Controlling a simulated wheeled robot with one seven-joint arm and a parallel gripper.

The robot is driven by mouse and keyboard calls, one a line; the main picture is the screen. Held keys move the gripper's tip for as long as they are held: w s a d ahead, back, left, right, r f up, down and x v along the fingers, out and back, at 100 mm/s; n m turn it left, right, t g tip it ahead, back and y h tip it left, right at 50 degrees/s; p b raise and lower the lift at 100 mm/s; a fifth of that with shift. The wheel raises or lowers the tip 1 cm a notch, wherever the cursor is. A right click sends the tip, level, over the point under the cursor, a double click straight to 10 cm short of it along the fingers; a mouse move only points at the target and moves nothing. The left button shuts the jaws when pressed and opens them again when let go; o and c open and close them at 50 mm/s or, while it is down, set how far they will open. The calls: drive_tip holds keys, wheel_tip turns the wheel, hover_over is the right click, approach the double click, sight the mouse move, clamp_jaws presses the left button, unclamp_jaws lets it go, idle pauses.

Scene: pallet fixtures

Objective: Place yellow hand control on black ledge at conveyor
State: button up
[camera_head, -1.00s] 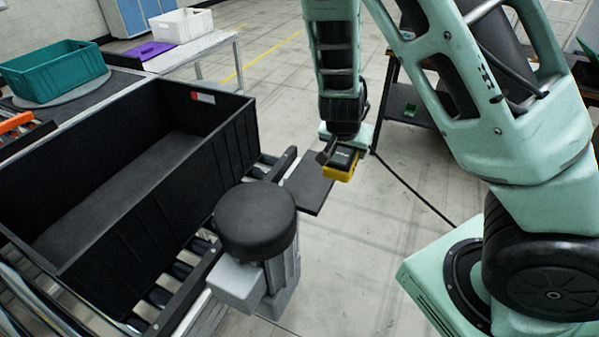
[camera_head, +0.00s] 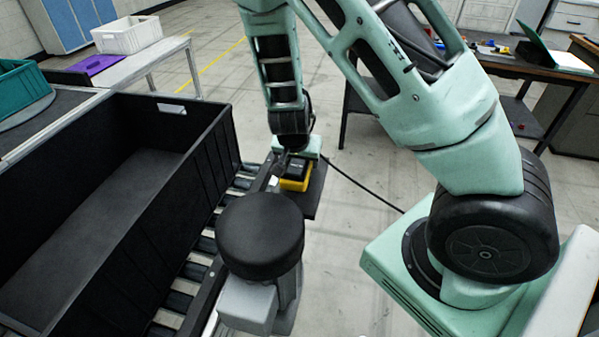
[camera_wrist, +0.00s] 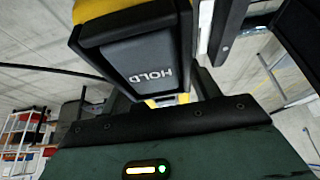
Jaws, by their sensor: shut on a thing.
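The yellow hand control (camera_head: 295,182) has a dark top and is held under my gripper (camera_head: 291,160). In the wrist view the hand control (camera_wrist: 145,62) is close up, its dark face reading "HOLD" and its sides yellow. My gripper is shut on it; the fingertips are mostly hidden. The black ledge (camera_head: 313,199) is a flat plate sticking out from the right side of the conveyor (camera_head: 199,268). The hand control appears over the ledge, near its conveyor side. I cannot tell whether it touches the ledge.
A large black crate (camera_head: 196,160) stands on the conveyor rollers. A round black-topped grey post (camera_head: 262,235) stands just in front of the ledge. A white bin (camera_head: 127,36) and a teal crate (camera_head: 20,90) are at the back left. A workbench (camera_head: 520,68) is at the back right.

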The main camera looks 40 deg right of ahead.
drive_tip(key=shift+f, duration=1.9)
drive_tip(key=o, duration=1.3)
drive_tip(key=p+v, duration=0.3)
drive_tip(key=v, duration=0.9)
